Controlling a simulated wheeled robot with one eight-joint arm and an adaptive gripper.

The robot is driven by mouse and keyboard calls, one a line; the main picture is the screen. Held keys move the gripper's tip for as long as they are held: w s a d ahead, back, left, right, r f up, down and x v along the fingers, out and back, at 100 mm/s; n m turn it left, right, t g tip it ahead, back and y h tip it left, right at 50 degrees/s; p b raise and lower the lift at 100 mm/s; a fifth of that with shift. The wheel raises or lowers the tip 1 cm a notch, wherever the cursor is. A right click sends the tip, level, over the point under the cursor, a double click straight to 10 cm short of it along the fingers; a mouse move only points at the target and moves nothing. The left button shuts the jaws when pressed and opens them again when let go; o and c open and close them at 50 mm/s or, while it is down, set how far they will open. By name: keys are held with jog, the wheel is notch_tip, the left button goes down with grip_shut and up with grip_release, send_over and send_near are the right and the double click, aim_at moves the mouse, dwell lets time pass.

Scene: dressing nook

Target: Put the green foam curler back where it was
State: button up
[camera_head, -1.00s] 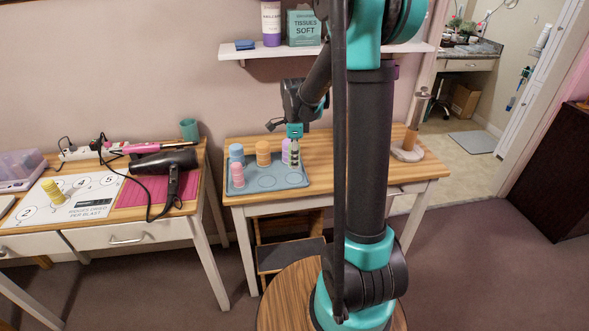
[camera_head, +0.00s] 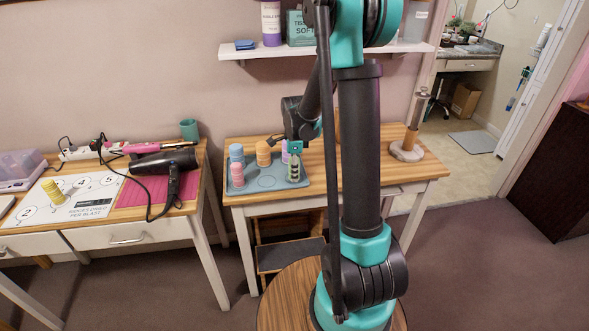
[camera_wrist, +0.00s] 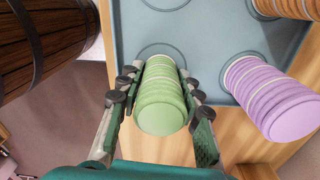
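The green foam curler (camera_head: 293,172) is upright at the front right of the blue-grey tray (camera_head: 265,184) on the right table. My gripper (camera_head: 294,160) is above and around it. In the wrist view, the fingers press on both sides of the green curler (camera_wrist: 160,98). Its far end is over a round ring mark in the tray (camera_wrist: 195,35); I cannot tell if it touches the tray floor. A purple curler (camera_wrist: 268,95) stands beside it, apart. Pink (camera_head: 237,175), blue (camera_head: 236,152) and orange (camera_head: 263,154) curlers also stand on the tray.
A shelf (camera_head: 340,50) hangs above. The left table holds a hair dryer (camera_head: 165,162), a pink mat (camera_head: 150,195), a yellow curler (camera_head: 53,190) and a teal cup (camera_head: 189,130). Bare tabletop lies right of the tray.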

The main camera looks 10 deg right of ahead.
jog(key=o, duration=0.4)
jog(key=shift+c, duration=0.2)
notch_tip(320, 180, up, 12)
jog(key=shift+r, duration=0.1)
jog(key=shift+s+d+n, duration=0.15)
jog(key=shift+s+n, duration=0.15)
jog(key=shift+s, duration=0.15)
jog(key=s+d+f+n+t, duration=0.2)
jog(key=s+f+n, duration=0.2)
jog(key=s+n, duration=0.5)
jog(key=s+d+f+n+t, duration=0.1)
jog(key=s+f+n, duration=0.4)
jog(key=s+n, duration=0.5)
jog(key=shift+s+d+f+t, duration=0.15)
jog(key=shift+s+d+t, duration=0.35)
jog(key=shift+s, duration=0.55)
jog(key=shift+a, duration=0.2)
